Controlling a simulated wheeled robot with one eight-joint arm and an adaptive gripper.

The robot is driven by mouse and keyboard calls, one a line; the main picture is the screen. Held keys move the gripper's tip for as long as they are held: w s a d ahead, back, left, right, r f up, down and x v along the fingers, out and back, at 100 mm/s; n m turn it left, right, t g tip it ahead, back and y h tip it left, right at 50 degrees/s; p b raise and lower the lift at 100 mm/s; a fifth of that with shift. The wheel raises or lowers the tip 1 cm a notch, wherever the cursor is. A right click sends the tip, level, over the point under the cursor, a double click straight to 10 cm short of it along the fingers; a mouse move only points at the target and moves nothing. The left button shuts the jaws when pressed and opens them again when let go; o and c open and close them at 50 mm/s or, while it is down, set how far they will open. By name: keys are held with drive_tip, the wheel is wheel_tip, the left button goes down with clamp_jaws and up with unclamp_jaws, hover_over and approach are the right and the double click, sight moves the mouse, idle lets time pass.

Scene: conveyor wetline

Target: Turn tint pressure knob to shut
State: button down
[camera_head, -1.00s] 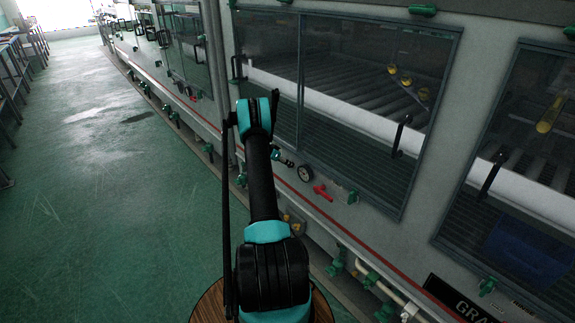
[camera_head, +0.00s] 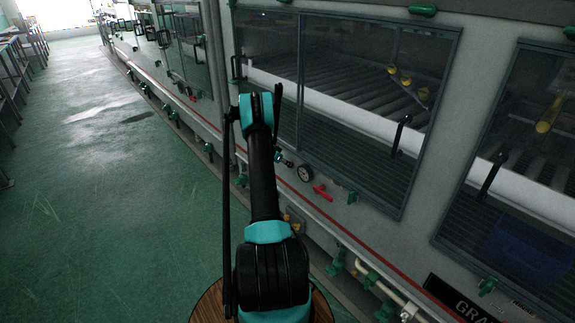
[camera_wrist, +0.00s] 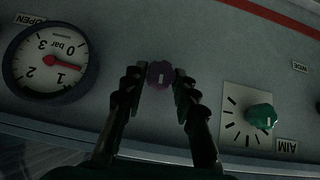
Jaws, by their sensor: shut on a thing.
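A small round purple knob (camera_wrist: 160,74) with a short pale mark sits on the grey panel in the wrist view. My gripper (camera_wrist: 161,83) is shut on it, with one dark finger on each side. To its left is a round white gauge (camera_wrist: 45,60) marked in bar, seen upside down, with its red needle near the 1. An upside-down "OPEN" label (camera_wrist: 28,19) is by the gauge. In the head view, I cannot clearly make out the knob or my fingertips beside my arm.
A green knob (camera_wrist: 261,116) on a white dial plate, with an "AIM" label, is right of my gripper. In the head view, a red handle (camera_head: 322,191) is on the machine front, under large windows. Green floor (camera_head: 110,220) is clear on the left.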

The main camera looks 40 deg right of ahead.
idle(0.3)
drive_tip(key=c, duration=1.2)
unclamp_jaws()
drive_tip(key=v, duration=1.2)
drive_tip(key=shift+s, duration=0.25)
drive_tip(key=shift+t, duration=0.3)
